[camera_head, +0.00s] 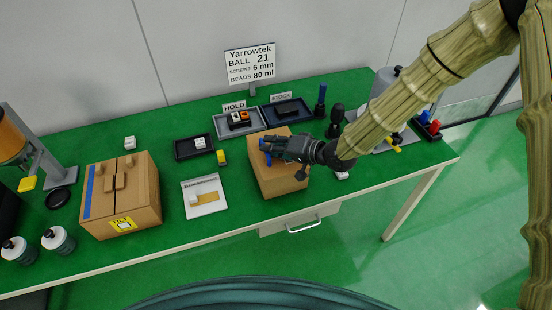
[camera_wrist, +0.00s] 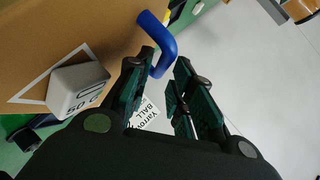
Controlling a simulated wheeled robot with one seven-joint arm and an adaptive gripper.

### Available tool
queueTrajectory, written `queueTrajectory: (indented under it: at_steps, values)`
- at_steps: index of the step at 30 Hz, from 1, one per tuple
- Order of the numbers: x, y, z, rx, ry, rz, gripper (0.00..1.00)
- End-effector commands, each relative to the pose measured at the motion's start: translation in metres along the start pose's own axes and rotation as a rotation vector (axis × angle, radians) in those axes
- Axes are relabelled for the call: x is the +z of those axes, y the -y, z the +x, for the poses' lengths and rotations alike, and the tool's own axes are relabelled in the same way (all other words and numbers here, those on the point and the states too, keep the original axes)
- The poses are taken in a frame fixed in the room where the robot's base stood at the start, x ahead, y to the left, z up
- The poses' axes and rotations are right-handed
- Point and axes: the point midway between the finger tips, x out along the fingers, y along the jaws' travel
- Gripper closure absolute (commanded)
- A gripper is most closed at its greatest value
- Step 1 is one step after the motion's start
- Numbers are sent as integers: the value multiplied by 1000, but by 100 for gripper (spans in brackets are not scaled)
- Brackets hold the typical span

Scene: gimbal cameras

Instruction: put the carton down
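A brown carton (camera_head: 278,182) is at the middle of the green table in the head view. I cannot tell whether its base touches the table. My gripper (camera_head: 270,150) is at its top, reaching in from the right. In the wrist view, the carton's brown face (camera_wrist: 75,35) fills the upper left. A bent blue handle (camera_wrist: 163,50) lies between the fingertips of my gripper (camera_wrist: 166,62), which appear closed on it. Blue also shows beside the gripper in the head view. A white block marked 50 G (camera_wrist: 78,88) shows against the carton face, over a white diamond outline.
A second brown carton (camera_head: 143,206) with blue tape stands left. A white board (camera_head: 204,204) lies between the cartons. Trays (camera_head: 218,127) labelled HOLD and STOCK (camera_head: 303,117) are behind. A small white block (camera_head: 342,176) lies right of the held carton. A drawer (camera_head: 272,227) is below the front edge.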

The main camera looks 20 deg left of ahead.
Motion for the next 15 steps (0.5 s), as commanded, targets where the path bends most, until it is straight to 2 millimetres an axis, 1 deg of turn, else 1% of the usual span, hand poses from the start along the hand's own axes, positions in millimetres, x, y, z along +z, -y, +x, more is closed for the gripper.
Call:
queueTrajectory:
  at_steps: [3, 5, 13, 14, 15]
  values:
    - [0, 1, 10, 0, 1, -1, 77]
    - [0, 0, 13, 0, 1, 0, 77]
    - [0, 0, 15, 0, 1, 0, 77]
    - [0, 0, 15, 0, 1, 0, 79]
    - [0, 0, 15, 0, 1, 0, 86]
